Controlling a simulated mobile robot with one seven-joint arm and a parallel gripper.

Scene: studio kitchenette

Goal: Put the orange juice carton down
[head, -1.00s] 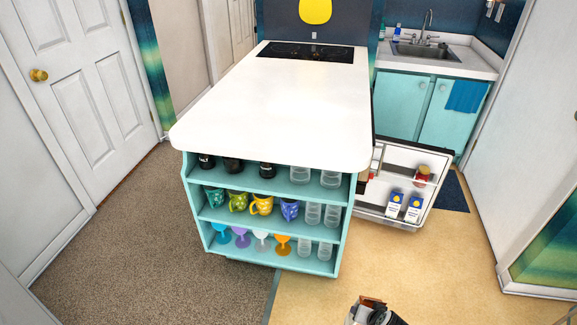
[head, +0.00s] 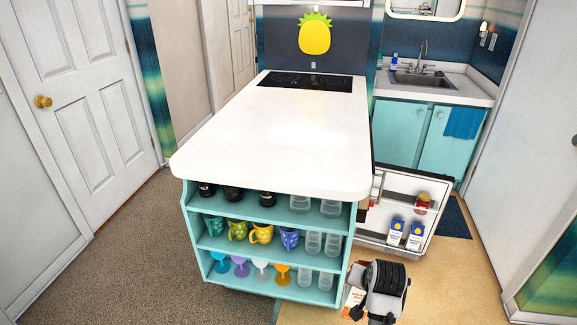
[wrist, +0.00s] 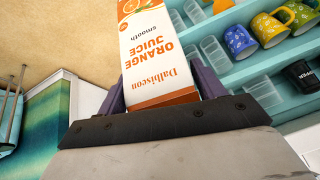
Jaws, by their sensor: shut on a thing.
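The orange juice carton (wrist: 152,50) is white with orange lettering and an orange slice picture. In the wrist view it stands between the two dark fingers of my gripper (wrist: 160,90), which is shut on its sides. In the head view the carton (head: 354,303) shows only partly, beside my grey and black gripper (head: 360,293) at the bottom, in front of the island's right corner. The carton is apart from the white countertop (head: 275,135).
The countertop is bare except for a black cooktop (head: 306,82) at its far end. Shelves under it hold mugs (head: 261,233), goblets and clear cups. An open fridge door (head: 375,239) with cartons (head: 416,236) juts out right of the island.

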